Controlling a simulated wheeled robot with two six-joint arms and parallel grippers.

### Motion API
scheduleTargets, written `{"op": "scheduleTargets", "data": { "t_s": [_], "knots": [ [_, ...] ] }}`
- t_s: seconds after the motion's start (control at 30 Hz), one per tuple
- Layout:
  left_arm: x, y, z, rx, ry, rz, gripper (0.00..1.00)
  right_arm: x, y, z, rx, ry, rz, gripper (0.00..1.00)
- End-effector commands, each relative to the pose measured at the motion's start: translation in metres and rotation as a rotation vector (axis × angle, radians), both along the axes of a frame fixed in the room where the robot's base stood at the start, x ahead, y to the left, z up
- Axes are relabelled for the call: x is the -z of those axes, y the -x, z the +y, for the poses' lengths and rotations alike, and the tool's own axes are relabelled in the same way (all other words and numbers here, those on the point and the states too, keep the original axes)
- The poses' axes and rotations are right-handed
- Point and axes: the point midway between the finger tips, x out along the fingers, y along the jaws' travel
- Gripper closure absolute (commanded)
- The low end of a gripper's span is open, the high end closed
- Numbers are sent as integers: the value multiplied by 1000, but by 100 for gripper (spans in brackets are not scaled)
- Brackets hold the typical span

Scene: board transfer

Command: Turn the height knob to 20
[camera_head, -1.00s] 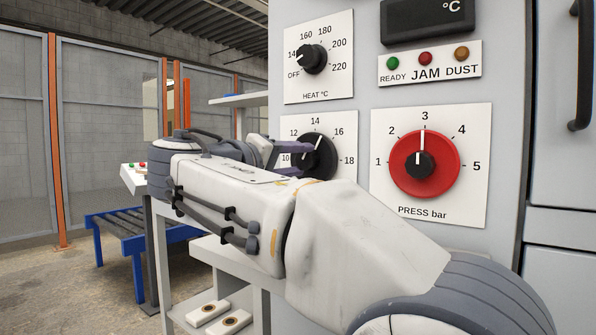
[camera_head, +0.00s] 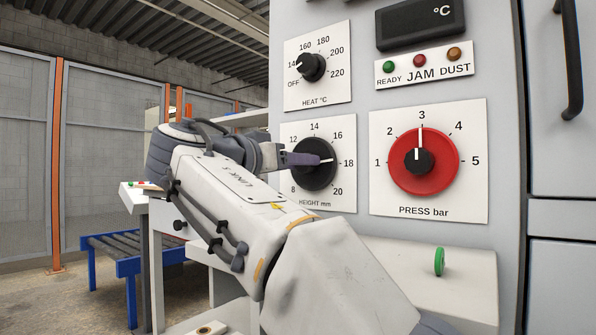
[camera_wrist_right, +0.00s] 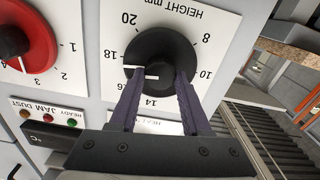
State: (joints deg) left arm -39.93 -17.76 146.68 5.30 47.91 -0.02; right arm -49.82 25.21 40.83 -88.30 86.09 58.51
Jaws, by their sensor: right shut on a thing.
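The black height knob (camera_head: 318,178) sits on a white plate marked HEIGHT mm, with a scale from 8 to 20. Its white pointer is turned toward the right, close to the 18 mark. My right gripper (camera_head: 304,159) reaches it from the left and is shut on the knob. In the right wrist view, which shows the panel upside down, the two purple fingers of my gripper (camera_wrist_right: 158,76) straddle the knob (camera_wrist_right: 165,48), and the pointer shows near 18. In the head view the gripper hides part of the knob and the 10 mark. My left gripper is not in view.
The heat knob (camera_head: 311,67) is above the height knob. The large red press knob (camera_head: 440,165) is to its right, pointing at 3. Indicator lamps (camera_head: 420,61) are above. A green disc (camera_head: 439,262) stands on a pale ledge below. A blue-framed roller conveyor (camera_head: 125,262) is at left.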

Motion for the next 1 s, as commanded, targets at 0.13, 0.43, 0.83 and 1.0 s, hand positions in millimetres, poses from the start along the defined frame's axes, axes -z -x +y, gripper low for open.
{"op": "scheduleTargets", "data": {
  "t_s": [0.13, 0.43, 0.83, 1.0],
  "knots": [
    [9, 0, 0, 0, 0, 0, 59, 4, 1, -1, 7, -116, -78, 100],
    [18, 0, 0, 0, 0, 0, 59, 3, 1, -2, 6, -346, -245, 100],
    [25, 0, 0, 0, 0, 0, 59, 3, 1, -2, 7, -612, -439, 100],
    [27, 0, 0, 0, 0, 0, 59, 3, 1, -3, 8, -685, -493, 100]
  ]
}}
